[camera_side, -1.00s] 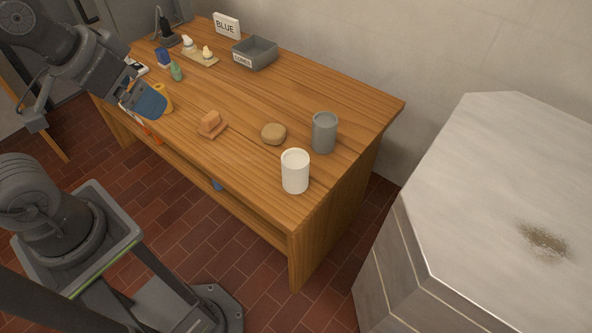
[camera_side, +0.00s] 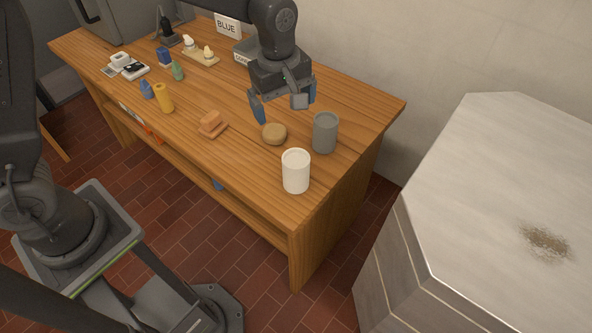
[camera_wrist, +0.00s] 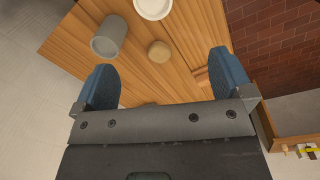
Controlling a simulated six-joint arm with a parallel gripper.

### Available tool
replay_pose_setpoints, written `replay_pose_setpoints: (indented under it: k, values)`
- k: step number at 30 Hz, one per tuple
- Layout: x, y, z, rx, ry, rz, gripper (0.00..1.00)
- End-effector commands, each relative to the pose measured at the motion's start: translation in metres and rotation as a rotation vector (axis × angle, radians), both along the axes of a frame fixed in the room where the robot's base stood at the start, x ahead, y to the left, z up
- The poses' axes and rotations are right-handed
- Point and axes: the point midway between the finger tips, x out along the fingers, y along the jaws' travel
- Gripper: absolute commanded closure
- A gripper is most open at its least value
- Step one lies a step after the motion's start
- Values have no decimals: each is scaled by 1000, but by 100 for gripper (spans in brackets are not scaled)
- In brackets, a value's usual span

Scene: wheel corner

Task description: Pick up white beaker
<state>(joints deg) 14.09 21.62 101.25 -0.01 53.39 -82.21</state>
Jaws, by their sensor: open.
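The white beaker (camera_side: 296,172) stands upright near the front right corner of the wooden table. In the wrist view the white beaker (camera_wrist: 153,8) is at the top edge, partly cut off. My gripper (camera_side: 285,108) is above the table, farther back than the beaker and apart from it. Its blue fingers are spread with nothing between them. In the wrist view the gripper (camera_wrist: 165,80) also shows open, with a finger at each side.
A grey beaker (camera_side: 325,132) stands close behind the white one. A round tan object (camera_side: 274,133) lies below my gripper. Orange blocks (camera_side: 211,124), a yellow bottle (camera_side: 164,98) and a grey bin (camera_side: 243,48) are farther left or back. The table front between blocks and white beaker is clear.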

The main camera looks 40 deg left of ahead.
Motion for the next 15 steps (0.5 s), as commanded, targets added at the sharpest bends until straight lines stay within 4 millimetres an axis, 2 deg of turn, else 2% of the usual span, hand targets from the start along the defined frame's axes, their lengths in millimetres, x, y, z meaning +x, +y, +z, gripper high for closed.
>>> replay_pose_setpoints:
  k: [1,3,11,15]
  values:
    - [6,-7,-15,3,24,44,2]
    - [12,-14,-29,6,43,106,2]
    - [18,-22,-58,12,69,185,2]
    - [17,-22,-84,12,71,185,2]
